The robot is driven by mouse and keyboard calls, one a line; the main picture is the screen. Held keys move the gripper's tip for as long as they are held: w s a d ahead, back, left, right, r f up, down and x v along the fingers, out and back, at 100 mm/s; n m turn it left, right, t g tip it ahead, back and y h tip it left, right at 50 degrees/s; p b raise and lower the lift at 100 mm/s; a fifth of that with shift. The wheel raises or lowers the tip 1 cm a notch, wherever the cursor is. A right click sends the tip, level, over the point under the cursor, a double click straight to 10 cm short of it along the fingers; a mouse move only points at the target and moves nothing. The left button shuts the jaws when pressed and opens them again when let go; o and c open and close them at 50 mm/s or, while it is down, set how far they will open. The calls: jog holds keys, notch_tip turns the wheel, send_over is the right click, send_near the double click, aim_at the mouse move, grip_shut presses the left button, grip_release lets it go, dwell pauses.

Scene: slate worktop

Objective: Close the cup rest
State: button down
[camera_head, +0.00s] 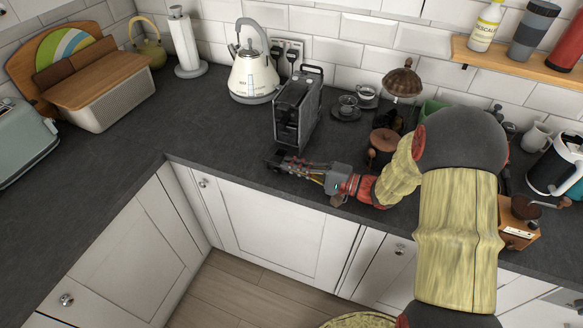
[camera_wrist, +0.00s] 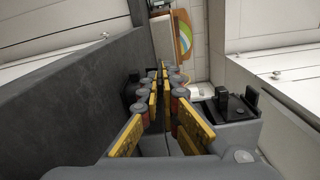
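The dark grey coffee machine (camera_head: 298,110) stands upright on the slate worktop, left of my arm in the head view. Its cup rest cannot be made out clearly: the low front of the machine is dark and partly behind my gripper. My gripper (camera_head: 280,160) is low by the worktop's front edge, just in front of the machine's base, pointing left. I cannot tell whether it touches the machine. In the wrist view my gripper (camera_wrist: 160,74) has its yellow-padded fingers close together, with nothing seen between them.
A cream kettle (camera_head: 252,76) stands behind and left of the machine. A wooden-lidded bread bin (camera_head: 105,95) is far left. The worktop (camera_head: 190,125) left of the machine is clear.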

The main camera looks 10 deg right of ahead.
jog(key=shift+f, duration=0.1)
dwell(0.3)
jog(key=c, duration=2.3)
grip_release()
jog(key=shift+s+d, duration=0.1)
jog(key=shift+d, duration=0.05)
jog(key=v, duration=1.1)
jog(key=shift+s+d, duration=0.25)
jog(key=shift+d, duration=0.05)
jog(key=shift+c, duration=0.4)
